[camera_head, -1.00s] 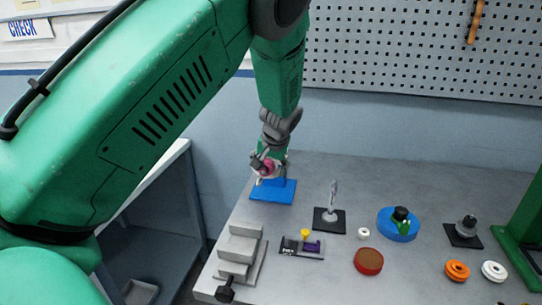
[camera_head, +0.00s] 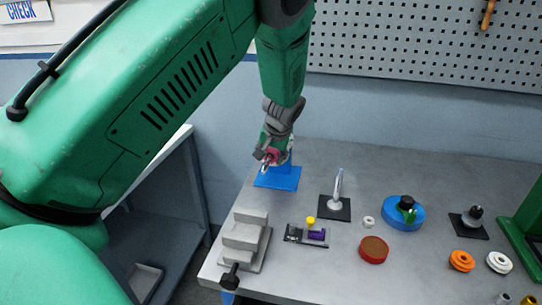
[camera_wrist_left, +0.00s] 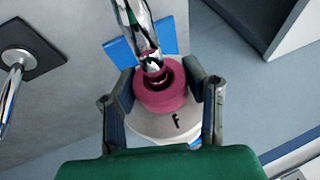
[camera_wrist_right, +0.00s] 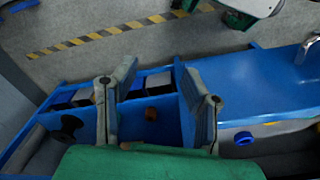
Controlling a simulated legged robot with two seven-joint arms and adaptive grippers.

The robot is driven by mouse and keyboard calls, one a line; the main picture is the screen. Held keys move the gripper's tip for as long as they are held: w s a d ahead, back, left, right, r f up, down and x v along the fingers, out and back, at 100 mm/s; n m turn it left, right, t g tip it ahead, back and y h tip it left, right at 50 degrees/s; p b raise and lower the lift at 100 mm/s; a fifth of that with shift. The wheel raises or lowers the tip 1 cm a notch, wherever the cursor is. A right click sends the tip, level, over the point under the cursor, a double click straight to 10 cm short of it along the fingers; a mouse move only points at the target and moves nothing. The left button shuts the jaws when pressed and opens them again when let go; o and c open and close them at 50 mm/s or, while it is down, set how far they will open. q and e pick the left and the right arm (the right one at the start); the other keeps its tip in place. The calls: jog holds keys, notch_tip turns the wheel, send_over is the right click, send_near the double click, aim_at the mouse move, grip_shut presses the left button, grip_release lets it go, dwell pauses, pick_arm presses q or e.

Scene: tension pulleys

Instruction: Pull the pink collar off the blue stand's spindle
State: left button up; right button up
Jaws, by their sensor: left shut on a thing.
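My left gripper (camera_head: 270,160) is shut on the pink collar (camera_head: 272,156) above the blue stand's base (camera_head: 278,179). In the left wrist view the collar (camera_wrist_left: 160,90) sits between the two fingers (camera_wrist_left: 163,98). The shiny metal spindle (camera_wrist_left: 140,30) runs to the collar's hole. I cannot tell how far the collar is around it. A pale disc marked F (camera_wrist_left: 175,123) lies on the near side of the collar. My right gripper (camera_wrist_right: 155,95) is open and empty in the right wrist view, and out of the head view.
A black stand with a bare metal spindle (camera_head: 337,190) is to the right. A grey stepped block (camera_head: 247,235), a red disc (camera_head: 373,250) and a blue round base (camera_head: 404,217) stand nearer. A blue bench (camera_wrist_right: 245,85) lies below my right gripper.

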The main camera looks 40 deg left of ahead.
aim_at(264, 169)
pick_arm(q)
jog(key=shift+s+d+r, duration=0.15)
jog(key=shift+s+d, duration=0.2)
jog(key=shift+s, duration=0.05)
jog(key=shift+s+d+p, duration=0.25)
jog(key=shift+s+d, duration=0.05)
jog(key=shift+s, duration=0.25)
jog(key=shift+s+d+p, duration=0.2)
jog(key=shift+s+d, duration=0.05)
jog(key=shift+s, duration=0.3)
dwell(0.8)
jog(key=shift+s, duration=0.1)
jog(key=shift+s+d+p, duration=0.35)
jog(key=shift+s+d, duration=0.1)
jog(key=shift+s, duration=0.3)
jog(key=shift+s+d+p, duration=0.35)
jog(key=shift+s+d, duration=0.05)
jog(key=shift+s, duration=0.35)
jog(key=shift+f, duration=0.2)
jog(key=shift+s, duration=0.1)
jog(key=shift+s+d+p, duration=0.35)
jog(key=shift+s+d, duration=0.05)
jog(key=shift+s, duration=0.35)
jog(key=shift+s+d+p, duration=0.3)
jog(key=shift+s+d, duration=0.1)
jog(key=shift+s, duration=0.3)
